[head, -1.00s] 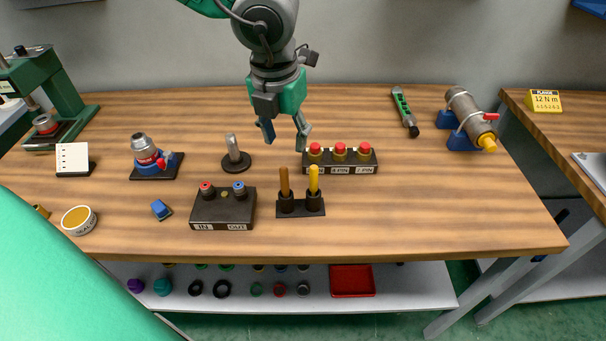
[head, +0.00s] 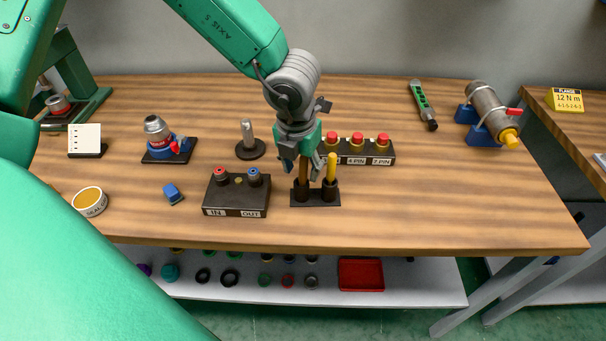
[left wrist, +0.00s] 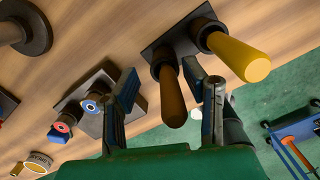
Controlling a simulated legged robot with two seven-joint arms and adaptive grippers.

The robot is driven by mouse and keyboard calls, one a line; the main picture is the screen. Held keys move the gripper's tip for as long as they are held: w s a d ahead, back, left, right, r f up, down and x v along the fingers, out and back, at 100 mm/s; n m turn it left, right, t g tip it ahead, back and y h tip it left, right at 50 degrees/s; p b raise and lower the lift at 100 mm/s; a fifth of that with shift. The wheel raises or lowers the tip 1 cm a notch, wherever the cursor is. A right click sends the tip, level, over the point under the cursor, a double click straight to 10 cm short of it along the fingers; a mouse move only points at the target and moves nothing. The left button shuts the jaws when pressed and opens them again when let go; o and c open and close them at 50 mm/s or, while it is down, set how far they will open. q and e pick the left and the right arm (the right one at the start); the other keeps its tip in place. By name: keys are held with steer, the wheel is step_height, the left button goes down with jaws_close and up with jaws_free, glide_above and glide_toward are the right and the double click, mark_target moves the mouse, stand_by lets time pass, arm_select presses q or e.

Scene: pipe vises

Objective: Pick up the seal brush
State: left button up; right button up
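Two handled tools stand upright in a black two-socket holder (head: 315,199): one has a brown handle (head: 303,189), the other a yellow handle (head: 332,168). Their lower ends are hidden in the sockets, and no label shows which is the seal brush. My left gripper (head: 306,172) is over the holder, pointing down. In the left wrist view its fingers (left wrist: 163,80) are apart, with the brown handle (left wrist: 173,98) between them and the yellow handle (left wrist: 240,58) outside, beside the right finger. I see no firm contact on the brown handle. My right gripper is not in view.
A black IN/OUT block (head: 237,195) stands close left of the holder. A block with red-topped pins (head: 365,150) is just behind it. A grey post on a round base (head: 249,142) stands behind left. The table's front edge is close, and the front right is clear.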

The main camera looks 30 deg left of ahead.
arm_select(q)
steer(key=shift+a+f, duration=0.1)
steer(key=shift+a, duration=0.3)
steer(key=shift+d, duration=0.1)
steer(key=c, duration=0.4)
steer(key=shift+s+d, duration=0.1)
steer(key=shift+d, duration=0.15)
jaws_close()
steer(key=shift+d+r, duration=0.25)
steer(key=shift+d, duration=0.45)
steer(key=shift+a+r, duration=0.2)
steer(key=shift+r, duration=0.2)
steer(key=r, duration=0.2)
steer(key=r+p, duration=0.1)
steer(key=r, duration=0.5)
steer(key=shift+a+r+p, duration=0.25)
steer(key=shift+a+p, duration=0.05)
steer(key=shift+d+r, duration=0.25)
steer(key=shift+r, duration=0.05)
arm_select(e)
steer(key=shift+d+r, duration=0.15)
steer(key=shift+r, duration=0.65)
